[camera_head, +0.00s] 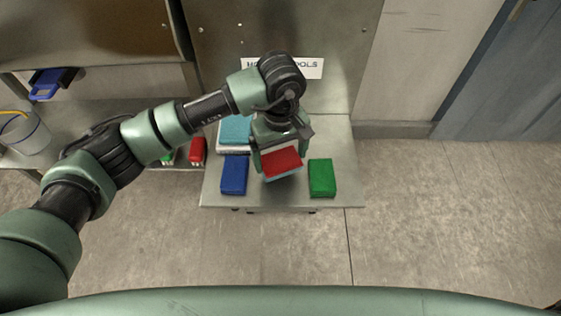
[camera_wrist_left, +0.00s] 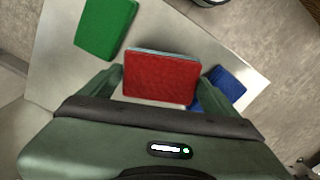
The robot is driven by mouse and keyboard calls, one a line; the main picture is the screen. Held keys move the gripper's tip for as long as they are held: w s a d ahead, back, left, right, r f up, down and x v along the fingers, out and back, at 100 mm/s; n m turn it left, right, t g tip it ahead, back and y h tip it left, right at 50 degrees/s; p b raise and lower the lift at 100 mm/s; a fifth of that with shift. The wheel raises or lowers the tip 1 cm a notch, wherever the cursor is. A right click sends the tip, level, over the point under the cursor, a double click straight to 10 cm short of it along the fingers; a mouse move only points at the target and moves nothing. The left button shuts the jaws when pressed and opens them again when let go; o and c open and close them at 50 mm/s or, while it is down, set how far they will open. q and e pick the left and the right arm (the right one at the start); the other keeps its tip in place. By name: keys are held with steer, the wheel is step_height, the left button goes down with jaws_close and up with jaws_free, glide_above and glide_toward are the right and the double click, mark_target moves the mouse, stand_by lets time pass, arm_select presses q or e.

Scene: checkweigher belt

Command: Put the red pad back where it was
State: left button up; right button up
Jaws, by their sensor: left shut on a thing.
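The red pad (camera_head: 282,162) is held between the fingers of my left gripper (camera_head: 279,158), above the steel table between two other pads. It also shows in the left wrist view (camera_wrist_left: 161,78), gripped at its two sides, with a pale layer along one edge. A blue pad (camera_head: 234,175) lies on the table to its left and a green pad (camera_head: 322,178) to its right. A teal pad (camera_head: 236,129) lies on a white thing farther back. The tabletop right under the red pad is hidden. My right gripper is not in view.
The steel table (camera_head: 340,140) has bare room at its right and back right. A panel with a partly covered sign (camera_head: 308,68) stands behind it. At left are red blocks (camera_head: 197,151), a clear container (camera_head: 22,132) and a blue item (camera_head: 48,84).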

mark_target(280, 159)
arm_select(q)
step_height(280, 159, down, 4)
steer(key=shift+p, duration=0.5)
steer(key=shift+f, duration=0.3)
steer(key=o, duration=0.9)
steer(key=shift+r, duration=0.15)
step_height(280, 159, up, 11)
steer(key=b, duration=0.3)
steer(key=shift+r+b, duration=0.35)
steer(key=shift+r, duration=0.15)
